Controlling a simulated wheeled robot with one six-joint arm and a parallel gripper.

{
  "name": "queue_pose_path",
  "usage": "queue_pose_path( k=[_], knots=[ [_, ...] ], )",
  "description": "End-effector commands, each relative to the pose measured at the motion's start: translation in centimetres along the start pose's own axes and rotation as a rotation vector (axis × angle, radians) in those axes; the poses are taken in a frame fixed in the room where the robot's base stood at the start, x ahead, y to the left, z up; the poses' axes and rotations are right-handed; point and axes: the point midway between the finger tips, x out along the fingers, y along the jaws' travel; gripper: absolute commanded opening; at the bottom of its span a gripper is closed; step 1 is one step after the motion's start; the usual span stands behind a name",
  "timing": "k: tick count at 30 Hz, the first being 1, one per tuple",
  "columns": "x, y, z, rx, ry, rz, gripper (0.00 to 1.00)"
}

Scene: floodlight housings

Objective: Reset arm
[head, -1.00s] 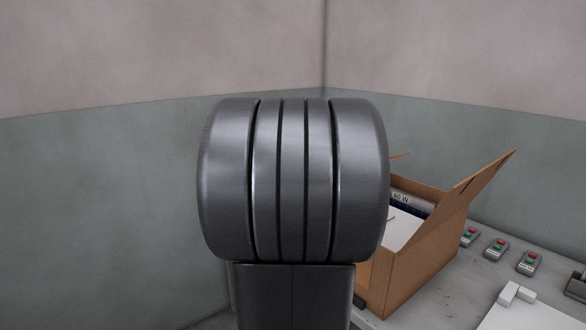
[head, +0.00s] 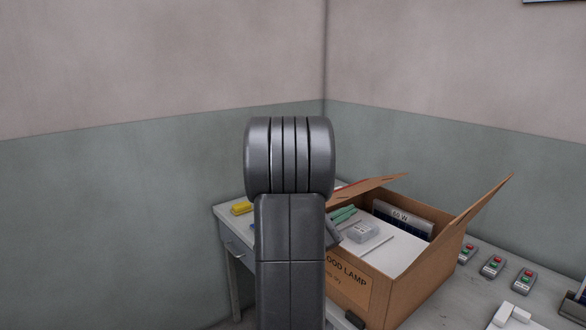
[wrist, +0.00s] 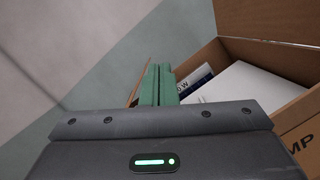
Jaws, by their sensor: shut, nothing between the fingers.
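My gripper (wrist: 155,86) shows in the wrist view with its two green fingers together and nothing between them. In the head view its green fingertips (head: 343,214) show just right of my dark arm, which hides most of the gripper. They appear over the left side of the open cardboard box (head: 408,292); I cannot tell their height above it. In the wrist view the box (wrist: 262,62) lies to the right of the fingers.
The box holds a white panel, a small grey item (head: 361,232) and a part labelled W (head: 403,219). Its flaps stand up. A yellow item (head: 241,208) lies at the back left.

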Motion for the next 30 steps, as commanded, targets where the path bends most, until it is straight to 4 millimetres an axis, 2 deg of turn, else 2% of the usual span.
queue_pose_path(
  k=[9,20,26,30],
  knots=[
    [-0.3,-0.5,-1.2,-0.073,0.0,0.018,0.0],
    [-0.3,-0.6,-1.2,-0.074,0.0,0.018,0.0],
    [-0.2,-1.3,-0.2,-0.065,0.002,-0.003,0.0],
    [0.0,-2.7,1.1,-0.053,0.006,-0.039,0.0]
  ],
)
